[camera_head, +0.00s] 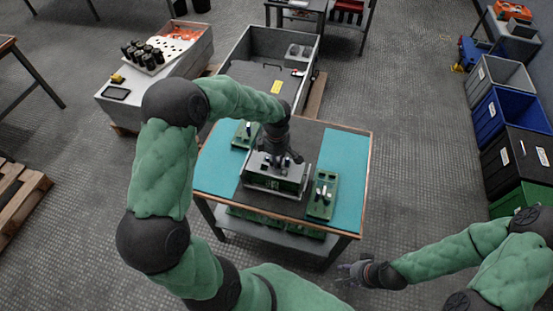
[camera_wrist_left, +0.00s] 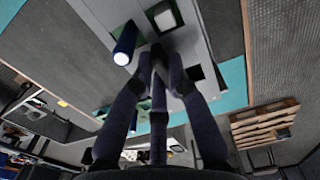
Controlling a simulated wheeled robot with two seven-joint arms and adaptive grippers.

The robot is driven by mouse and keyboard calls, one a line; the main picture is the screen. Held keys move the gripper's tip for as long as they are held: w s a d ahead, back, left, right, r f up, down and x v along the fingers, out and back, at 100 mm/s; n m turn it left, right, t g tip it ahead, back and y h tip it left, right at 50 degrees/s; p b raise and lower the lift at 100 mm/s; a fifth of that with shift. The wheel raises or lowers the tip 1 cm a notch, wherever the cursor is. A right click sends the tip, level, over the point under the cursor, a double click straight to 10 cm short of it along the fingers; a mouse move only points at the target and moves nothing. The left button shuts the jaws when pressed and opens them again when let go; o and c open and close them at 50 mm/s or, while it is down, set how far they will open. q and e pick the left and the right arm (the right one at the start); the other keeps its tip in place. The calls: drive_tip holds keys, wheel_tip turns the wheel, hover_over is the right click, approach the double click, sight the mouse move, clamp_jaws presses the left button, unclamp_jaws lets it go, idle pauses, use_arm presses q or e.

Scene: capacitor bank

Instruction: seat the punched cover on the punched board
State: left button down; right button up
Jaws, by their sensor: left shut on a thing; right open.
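The punched cover (camera_head: 262,168) is a light grey plate over the middle of the table. In the left wrist view the cover (camera_wrist_left: 205,52) shows square openings, with a blue cylinder (camera_wrist_left: 125,43) and a pale cylinder (camera_wrist_left: 164,17) at them. My left gripper (camera_head: 277,158) is shut on the cover from above; its fingertips (camera_wrist_left: 160,52) meet at the plate. The green punched board (camera_head: 276,183) shows at the front, beneath the cover. Whether the cover touches it all round is hidden. My right gripper (camera_head: 356,272) is open and empty, off the table's front right.
Green boards with parts stand right (camera_head: 322,197) and back left (camera_head: 243,134) on the teal mat (camera_head: 345,150). A grey bin (camera_head: 240,70) stands behind the table. A bench with black cylinders (camera_head: 145,55) stands back left. Bins line the right, including a blue one (camera_head: 500,115).

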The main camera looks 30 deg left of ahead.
idle(0.4)
use_arm(q)
drive_tip(key=c, duration=1.1)
unclamp_jaws()
drive_tip(key=shift+c, duration=0.2)
wheel_tip(320, 180, up, 12)
